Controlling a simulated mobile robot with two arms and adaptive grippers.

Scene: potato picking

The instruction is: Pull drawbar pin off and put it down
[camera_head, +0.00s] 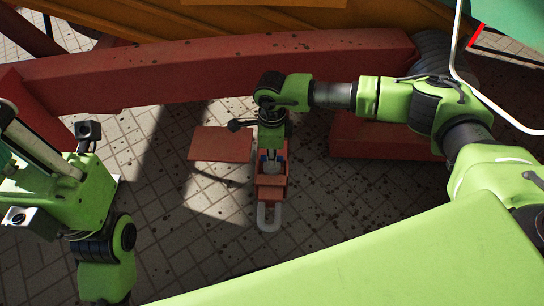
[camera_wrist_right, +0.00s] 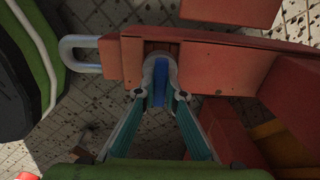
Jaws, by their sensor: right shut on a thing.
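The red drawbar (camera_head: 272,190) ends in a grey metal loop (camera_head: 268,222). In the right wrist view the drawbar (camera_wrist_right: 225,62) crosses the picture, with the loop (camera_wrist_right: 68,52) at the left. My right gripper (camera_wrist_right: 160,68) is down at the drawbar, near its loop end. Its two fingers are closed on the drawbar pin, whose blue part (camera_wrist_right: 158,88) shows between them. The fingers hide most of the pin, and I cannot tell how deep it sits. In the head view my right gripper (camera_head: 271,165) is over the drawbar. My left gripper does not show.
A flat red plate (camera_head: 220,144) lies left of the drawbar. A long red beam (camera_head: 210,66) runs behind it, and a red block (camera_head: 375,142) stands to the right. The tiled floor (camera_head: 165,225) left of the drawbar is open, with dark specks.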

